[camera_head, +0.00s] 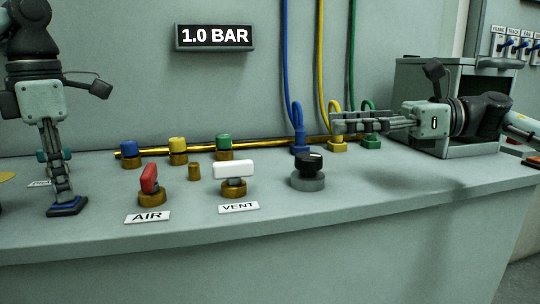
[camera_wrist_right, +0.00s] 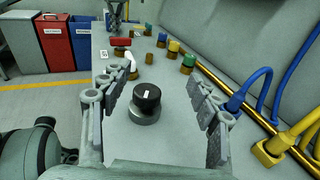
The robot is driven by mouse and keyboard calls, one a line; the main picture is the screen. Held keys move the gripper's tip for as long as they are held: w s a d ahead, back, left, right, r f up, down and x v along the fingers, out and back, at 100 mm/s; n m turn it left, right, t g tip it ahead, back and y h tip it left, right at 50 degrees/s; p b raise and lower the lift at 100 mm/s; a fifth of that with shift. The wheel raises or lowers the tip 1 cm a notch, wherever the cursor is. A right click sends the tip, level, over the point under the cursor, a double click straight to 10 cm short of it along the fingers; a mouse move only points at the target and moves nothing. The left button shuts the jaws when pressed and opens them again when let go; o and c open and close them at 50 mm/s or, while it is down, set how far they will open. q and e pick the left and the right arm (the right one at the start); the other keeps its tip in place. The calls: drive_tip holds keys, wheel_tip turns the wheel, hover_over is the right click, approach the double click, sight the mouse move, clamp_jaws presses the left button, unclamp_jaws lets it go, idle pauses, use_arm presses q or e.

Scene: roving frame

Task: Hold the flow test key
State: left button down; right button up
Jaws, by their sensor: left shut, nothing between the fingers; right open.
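No part in view carries a readable flow test label. A low dark blue key-like block (camera_head: 67,206) lies on the bench at the far left. My left gripper (camera_head: 64,197) points down with closed fingers at its top and seems to touch it; the fingers hide part of it. A partly hidden label (camera_head: 40,183) is behind. My right gripper (camera_head: 335,122) is open and empty, pointing left above the bench. In the right wrist view, a black knob (camera_wrist_right: 146,97) with a white mark shows between its fingers (camera_wrist_right: 150,80), apart from them. The knob (camera_head: 309,163) stands on a grey base.
A red AIR handle (camera_head: 149,180) and white VENT handle (camera_head: 234,169) stand mid-bench. Behind them, several capped fittings line a brass pipe (camera_head: 268,144). Blue, yellow and green hoses rise at the back. A display (camera_head: 215,37) reads 1.0 BAR. A grey box (camera_head: 408,80) stands behind my right gripper.

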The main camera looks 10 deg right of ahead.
drive_tip(key=s+d+r+n+g+y, duration=0.1)
approach(312, 155)
drive_tip(key=shift+w+a+f+y, duration=0.15)
drive_tip(key=shift+w+a+f, duration=0.15)
drive_tip(key=shift+a, duration=0.3)
drive_tip(key=shift+w+a+f+y, duration=0.15)
drive_tip(key=shift+a+f, duration=0.2)
drive_tip(key=shift+a, duration=0.25)
drive_tip(key=x, duration=0.7)
drive_tip(key=shift+w+a+r, duration=0.1)
drive_tip(key=shift+w+a, duration=0.05)
drive_tip(key=shift+a, duration=0.1)
drive_tip(key=shift+c, duration=0.5)
drive_tip(key=c, duration=1.1)
drive_tip(key=shift+o, duration=0.2)
drive_tip(key=shift+t, duration=0.3)
